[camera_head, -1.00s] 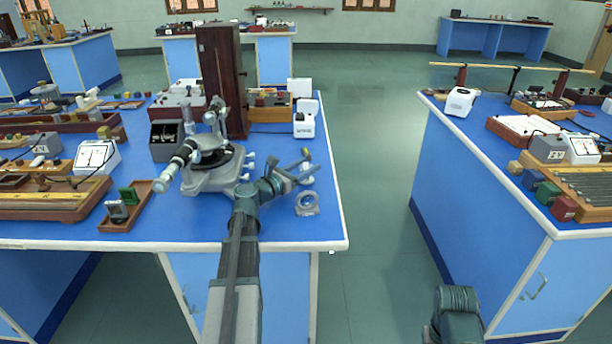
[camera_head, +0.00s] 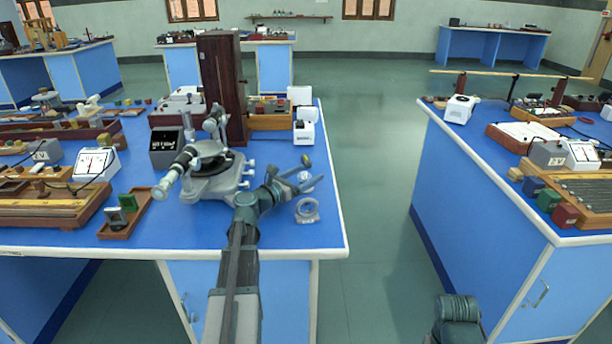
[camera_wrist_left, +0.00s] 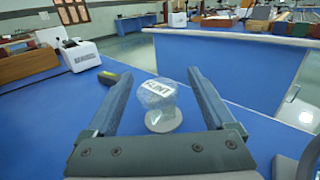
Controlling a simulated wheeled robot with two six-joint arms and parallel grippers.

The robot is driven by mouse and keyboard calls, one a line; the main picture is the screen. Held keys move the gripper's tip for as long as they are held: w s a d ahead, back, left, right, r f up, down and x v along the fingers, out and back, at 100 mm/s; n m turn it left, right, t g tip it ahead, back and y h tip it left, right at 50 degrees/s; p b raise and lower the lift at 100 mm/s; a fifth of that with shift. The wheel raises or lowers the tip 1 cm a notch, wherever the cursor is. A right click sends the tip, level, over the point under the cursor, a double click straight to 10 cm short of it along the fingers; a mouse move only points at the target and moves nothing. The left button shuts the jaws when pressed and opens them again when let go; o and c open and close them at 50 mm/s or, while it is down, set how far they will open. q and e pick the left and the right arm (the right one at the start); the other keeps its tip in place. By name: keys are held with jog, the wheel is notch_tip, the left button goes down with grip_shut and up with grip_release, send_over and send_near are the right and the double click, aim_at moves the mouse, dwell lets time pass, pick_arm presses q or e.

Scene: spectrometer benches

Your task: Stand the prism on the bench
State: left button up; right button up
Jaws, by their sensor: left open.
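The prism (camera_wrist_left: 157,94) is a clear glassy block with a white FLINT label. In the left wrist view it lies between the fingers of my left gripper (camera_wrist_left: 160,76), over a pale round disc on the blue bench. Gaps show on both sides, so the fingers do not touch it there. In the head view my left gripper (camera_head: 297,176) is open low over the bench's right end, and its fingers partly hide the prism (camera_head: 306,183). I cannot tell how the prism rests on the disc.
A grey spectrometer (camera_head: 208,172) stands left of my gripper. A grey ring-shaped holder (camera_head: 307,211) stands near the bench's right edge. A small dark piece with a yellowish end (camera_head: 306,160) lies behind. A white box (camera_head: 304,132) stands further back. An aisle separates the right bench (camera_head: 470,180).

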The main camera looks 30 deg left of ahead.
pick_arm(q)
jog(key=v, duration=1.2)
jog(key=shift+s, duration=0.15)
